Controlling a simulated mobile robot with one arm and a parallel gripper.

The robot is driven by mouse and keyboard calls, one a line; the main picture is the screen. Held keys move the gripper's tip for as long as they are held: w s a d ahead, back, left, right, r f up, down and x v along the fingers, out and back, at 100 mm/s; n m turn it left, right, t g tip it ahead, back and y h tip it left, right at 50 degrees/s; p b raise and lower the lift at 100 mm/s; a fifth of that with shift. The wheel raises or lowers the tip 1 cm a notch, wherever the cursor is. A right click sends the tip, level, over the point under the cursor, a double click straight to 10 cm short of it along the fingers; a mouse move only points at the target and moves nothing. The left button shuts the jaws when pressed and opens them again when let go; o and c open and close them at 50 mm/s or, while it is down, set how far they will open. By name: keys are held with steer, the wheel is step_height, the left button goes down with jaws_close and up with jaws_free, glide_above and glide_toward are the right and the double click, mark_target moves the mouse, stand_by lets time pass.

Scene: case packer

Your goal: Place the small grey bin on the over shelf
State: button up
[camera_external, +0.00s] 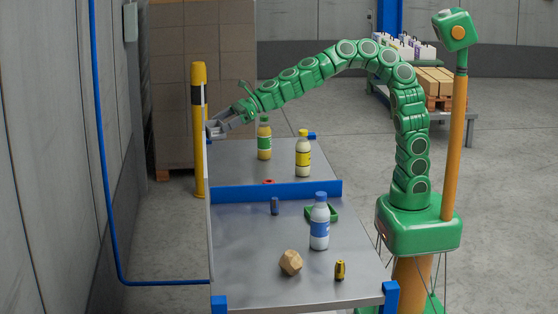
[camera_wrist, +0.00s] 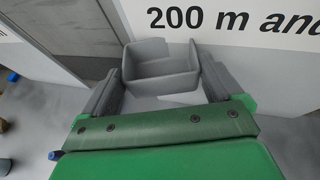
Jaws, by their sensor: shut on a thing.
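The small grey bin (camera_wrist: 162,86) is between the two fingers of my gripper (camera_wrist: 163,76) in the wrist view. It is open-topped, with its inside showing. In the external view my gripper (camera_external: 222,125) is at the far left end of the table, and the bin (camera_external: 214,129) shows small and grey at its tip. My gripper is shut on the bin. I cannot tell in either view which surface is the over shelf, or whether the bin touches anything below it.
A yellow post (camera_external: 199,150) stands close behind my gripper.

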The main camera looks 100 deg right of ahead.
steer(key=s+d+r+n+g+y, duration=0.1)
steer(key=s+d+n+y, duration=0.1)
steer(key=s+d, duration=0.5)
steer(key=s+d+r+n+y, duration=0.1)
steer(key=s+d, duration=0.2)
steer(key=d, duration=0.8)
steer(key=s+d+n+g+y, duration=0.1)
steer(key=s+d, duration=0.5)
steer(key=s, duration=0.4)
steer(key=s+d+n+g+y, duration=0.1)
steer(key=s+d+n+y, duration=0.1)
steer(key=s+d, duration=0.65)
steer(key=shift+s+a+f, duration=0.35)
steer(key=shift+a+f, duration=0.1)
steer(key=shift+f, duration=2.65)
steer(key=shift+s+a+f, duration=0.3)
steer(key=shift+a+f, duration=0.2)
steer(key=shift+f, duration=2.65)
steer(key=shift+s+a+f, duration=0.35)
steer(key=shift+a+f, duration=0.1)
steer(key=shift+f, duration=2.65)
steer(key=shift+f, duration=0.55)
steer(key=o, duration=1.1)
steer(key=shift+c, duration=0.2)
